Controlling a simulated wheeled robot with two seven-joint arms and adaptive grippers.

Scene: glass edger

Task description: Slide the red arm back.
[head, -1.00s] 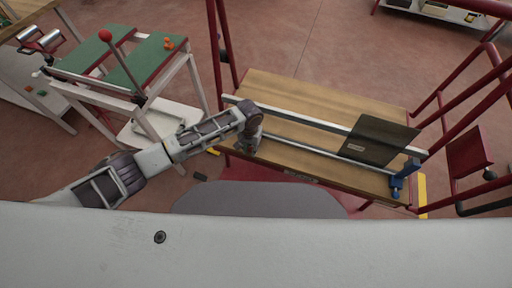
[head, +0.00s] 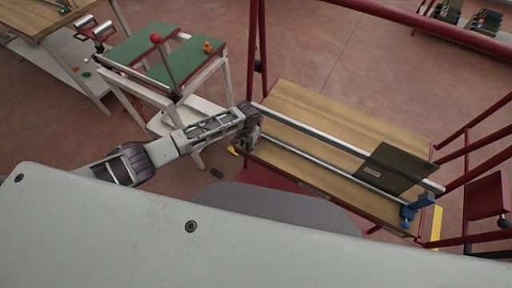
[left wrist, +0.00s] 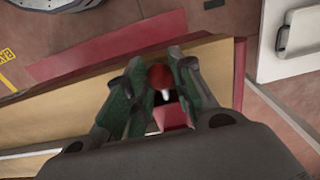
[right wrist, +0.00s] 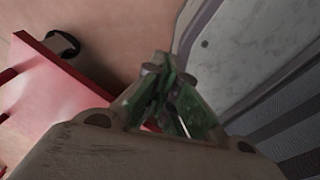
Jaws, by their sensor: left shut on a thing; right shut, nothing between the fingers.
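My left gripper (head: 247,138) is at the left end of the metal rails on the wooden bench (head: 310,117). In the left wrist view, its green-padded fingers (left wrist: 160,80) are closed around a red piece with a rounded red top (left wrist: 160,76), which looks like the red arm. A red block part (left wrist: 175,117) shows just below, between the fingers. In the head view my gripper hides the red arm. My right gripper (right wrist: 163,80) is shut and empty in the right wrist view, and it is out of the head view.
A dark glass plate (head: 397,167) stands at the rails' right end, beside a blue clamp (head: 414,209). Red frame posts (head: 262,50) surround the bench. A red panel (right wrist: 60,95) shows near my right gripper.

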